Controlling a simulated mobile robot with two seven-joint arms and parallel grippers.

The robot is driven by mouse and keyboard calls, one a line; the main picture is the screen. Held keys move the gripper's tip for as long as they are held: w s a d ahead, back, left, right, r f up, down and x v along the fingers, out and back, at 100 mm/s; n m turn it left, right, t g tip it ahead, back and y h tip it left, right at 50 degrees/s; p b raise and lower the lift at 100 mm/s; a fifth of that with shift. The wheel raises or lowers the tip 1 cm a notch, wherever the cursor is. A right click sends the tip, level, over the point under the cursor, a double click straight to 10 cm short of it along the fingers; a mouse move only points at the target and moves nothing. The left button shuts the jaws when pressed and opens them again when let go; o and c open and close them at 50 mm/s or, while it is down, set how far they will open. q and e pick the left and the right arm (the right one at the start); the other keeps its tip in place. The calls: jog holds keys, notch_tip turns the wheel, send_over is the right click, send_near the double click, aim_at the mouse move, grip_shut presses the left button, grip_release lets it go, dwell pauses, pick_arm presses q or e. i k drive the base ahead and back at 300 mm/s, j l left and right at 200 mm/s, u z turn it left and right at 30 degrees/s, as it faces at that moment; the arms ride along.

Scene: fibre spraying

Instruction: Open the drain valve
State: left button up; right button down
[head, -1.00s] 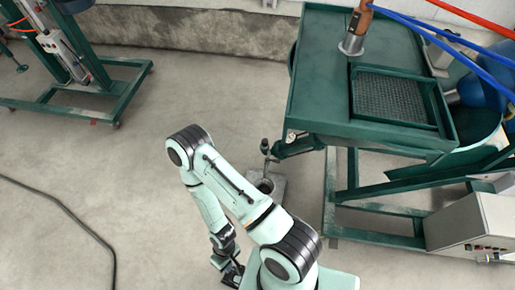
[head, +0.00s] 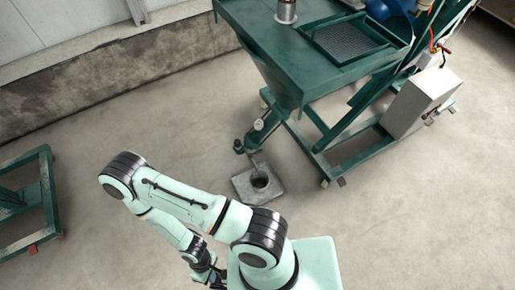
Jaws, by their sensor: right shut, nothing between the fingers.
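The drain valve (head: 258,125) sits on the green pipe that slopes down to the left from the funnel under the green table. A small pale round part shows on it; whether the valve is open or closed is too small to tell. The pipe's dark end (head: 239,146) is near a square grey floor drain (head: 245,190) with a round dark hole. My right gripper (head: 213,281) is low at the bottom edge, shut and empty, well apart from the valve. It is partly hidden and cut off near my base. My left gripper is not in view.
The green table (head: 262,27) stands on a wheeled frame with a grey box (head: 420,100) at its right. Another green frame (head: 30,205) is at the left. A low concrete wall (head: 90,85) runs along the back. Floor between is clear.

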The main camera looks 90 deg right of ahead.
aim_at(255, 153)
jog(key=i+l+z, duration=0.15)
jog(key=i+z, duration=0.55)
jog(key=z, duration=0.2)
jog(key=i+j+z, duration=0.1)
jog(key=i+z, duration=0.3)
jog(key=i+l+z, duration=0.15)
jog(key=i+z, duration=0.15)
jog(key=z, duration=0.15)
jog(key=i+z, duration=0.35)
jog(key=z, duration=0.15)
jog(key=i+j+z, duration=0.15)
jog(key=i+z, duration=0.15)
jog(key=z, duration=0.15)
jog(key=i+l+z, duration=0.1)
jog(key=i+z, duration=0.7)
jog(key=k+l, duration=0.1)
jog(key=l, duration=0.25)
jog(key=k+l+u, duration=0.1)
jog(key=l, duration=0.25)
